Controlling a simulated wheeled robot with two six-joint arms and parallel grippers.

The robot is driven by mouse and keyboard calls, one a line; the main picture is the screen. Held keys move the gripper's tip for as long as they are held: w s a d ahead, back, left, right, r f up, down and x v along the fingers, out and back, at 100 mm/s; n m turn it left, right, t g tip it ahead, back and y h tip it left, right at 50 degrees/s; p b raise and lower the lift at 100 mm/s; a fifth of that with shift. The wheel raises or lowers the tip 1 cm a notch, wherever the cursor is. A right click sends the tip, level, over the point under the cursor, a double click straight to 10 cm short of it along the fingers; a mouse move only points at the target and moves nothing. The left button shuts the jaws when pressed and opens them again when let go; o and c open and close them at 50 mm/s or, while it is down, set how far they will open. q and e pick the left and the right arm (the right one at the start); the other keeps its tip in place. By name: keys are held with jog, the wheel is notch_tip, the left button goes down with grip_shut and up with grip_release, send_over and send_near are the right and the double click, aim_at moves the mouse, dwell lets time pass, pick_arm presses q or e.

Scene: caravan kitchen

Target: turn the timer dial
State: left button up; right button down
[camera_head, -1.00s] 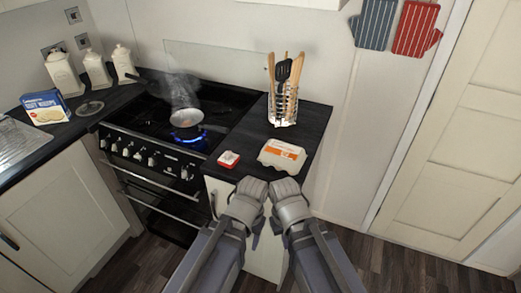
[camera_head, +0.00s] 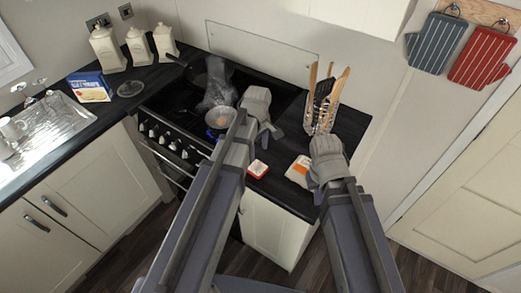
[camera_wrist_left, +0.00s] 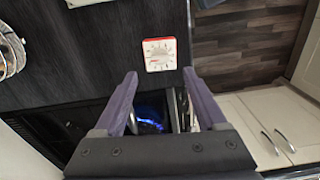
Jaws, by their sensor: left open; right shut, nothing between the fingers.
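The timer (camera_head: 257,169) is a small red-rimmed square with a white face, lying on the dark counter right of the hob. In the left wrist view the timer (camera_wrist_left: 160,54) shows its marked dial just beyond my fingertips, centred between them and apart from them. My left gripper (camera_wrist_left: 160,76) is open and empty. In the head view my left gripper (camera_head: 263,128) hangs above the counter, behind the timer; its fingertips are hard to see.
A steaming pan (camera_head: 220,118) sits on a lit burner left of the timer. A utensil holder (camera_head: 320,115) stands behind. The counter's front edge is close to the timer.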

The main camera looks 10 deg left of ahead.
aim_at(258, 165)
pick_arm(q)
jog(key=shift+f+b, duration=4)
pick_arm(e)
jog(key=shift+f, duration=3.95)
pick_arm(q)
jog(key=shift+r, duration=0.1)
jog(key=shift+c, duration=0.3)
grip_shut()
